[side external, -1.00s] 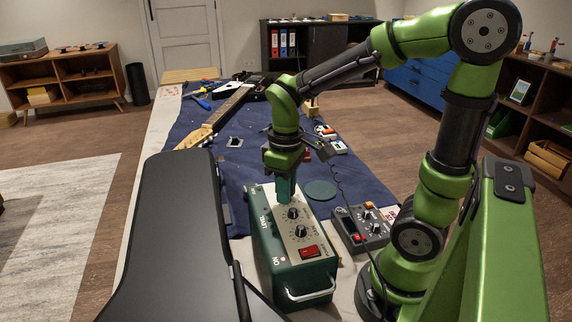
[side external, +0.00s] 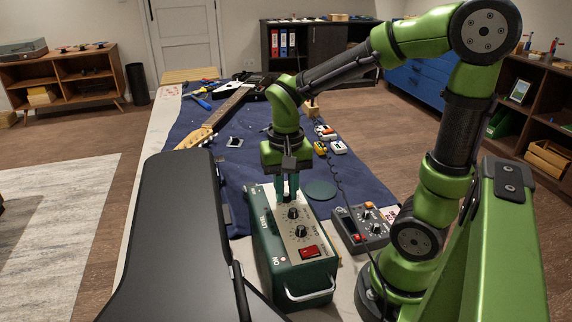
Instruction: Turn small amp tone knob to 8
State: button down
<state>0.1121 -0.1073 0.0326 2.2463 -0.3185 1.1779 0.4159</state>
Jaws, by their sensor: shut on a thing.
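The small amp (side external: 318,273) is a dark green box with a pale top panel (side external: 279,218), standing on the near part of the bench. Two black knobs show on the panel, a middle knob (side external: 293,213) and a near knob (side external: 300,232). A red switch (side external: 309,252) sits closer to the handle. My gripper (side external: 287,197) points straight down at the panel's far end, fingers side by side, shut on a knob there that the fingers mostly hide. The scale around that knob and its pointer cannot be read.
A dark pedal unit (side external: 366,232) with a cable stands right of the amp. A large black panel (side external: 175,225) rises close on the left. A guitar neck (side external: 228,108), small pedals and tools lie farther back on the blue mat (side external: 345,187).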

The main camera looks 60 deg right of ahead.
aim_at(286, 194)
jog(key=shift+m, duration=1.1)
jog(key=c, duration=1)
grip_release()
jog(key=shift+c, duration=0.2)
notch_tip(286, 194, up, 17)
